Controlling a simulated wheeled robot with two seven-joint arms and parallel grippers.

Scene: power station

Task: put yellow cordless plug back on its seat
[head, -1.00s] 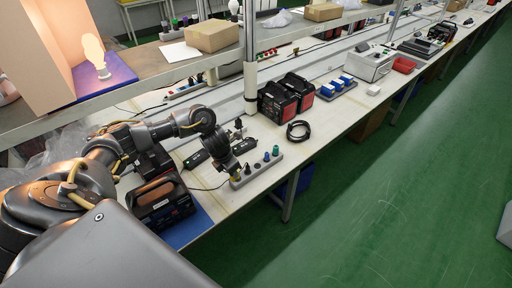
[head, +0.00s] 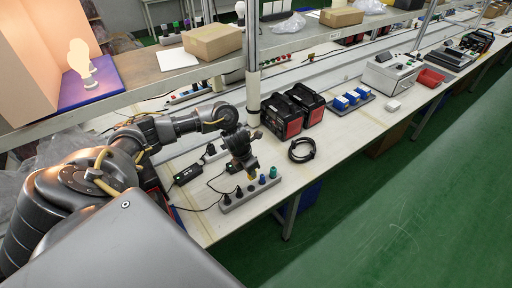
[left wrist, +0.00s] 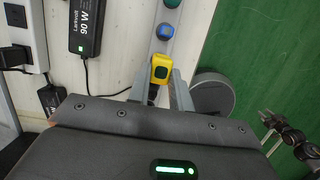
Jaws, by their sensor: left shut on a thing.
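The yellow plug (left wrist: 160,68) sits between the two fingers of my left gripper (left wrist: 160,88) in the left wrist view. My left gripper is shut on it. In the head view my left gripper (head: 250,172) points down over the middle of the grey socket strip (head: 236,206), with the yellow plug (head: 251,177) at its tip. I cannot tell whether the plug touches its seat. The strip also shows in the left wrist view (left wrist: 178,48). A dark jointed part at the right of the left wrist view seems to be my right gripper (left wrist: 270,130); its jaws are unclear.
On the strip, black plugs (head: 238,192) stand left of the yellow one, blue (head: 262,180) and green (head: 273,172) ones right. Black-and-red units (head: 282,118) stand farther back. A shelf post (head: 252,95) rises beyond.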

